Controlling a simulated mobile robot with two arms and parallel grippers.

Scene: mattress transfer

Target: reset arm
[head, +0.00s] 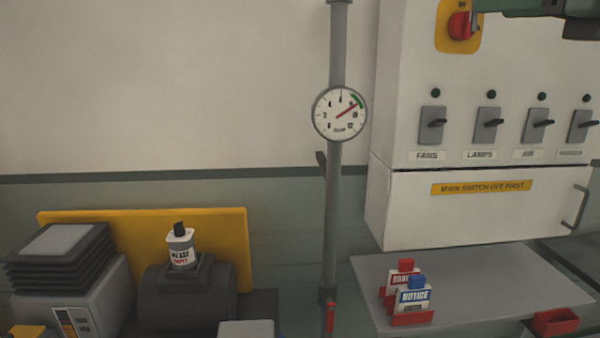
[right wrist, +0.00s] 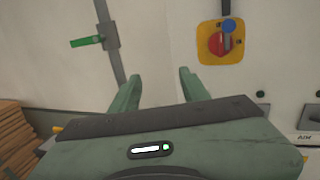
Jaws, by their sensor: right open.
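My right gripper (right wrist: 158,74) shows in the right wrist view with its two green fingers spread apart and nothing between them. In the head view only a dark green part of my right arm shows, at the top right corner before the switch cabinet (head: 400,110). The red rotary switch (head: 460,26) on its yellow plate is just left of that part. In the right wrist view the red switch (right wrist: 218,44) is up and right of the fingers, apart from them, with a round blue piece at it. My left gripper is in neither view.
A pipe with a gauge (head: 339,114) runs down the wall. Below the cabinet, a grey shelf (head: 480,285) bears red and blue tags (head: 415,296) in a red holder. A red tray (head: 555,321) is at the right. A machine with a bottle (head: 181,248) stands at the lower left.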

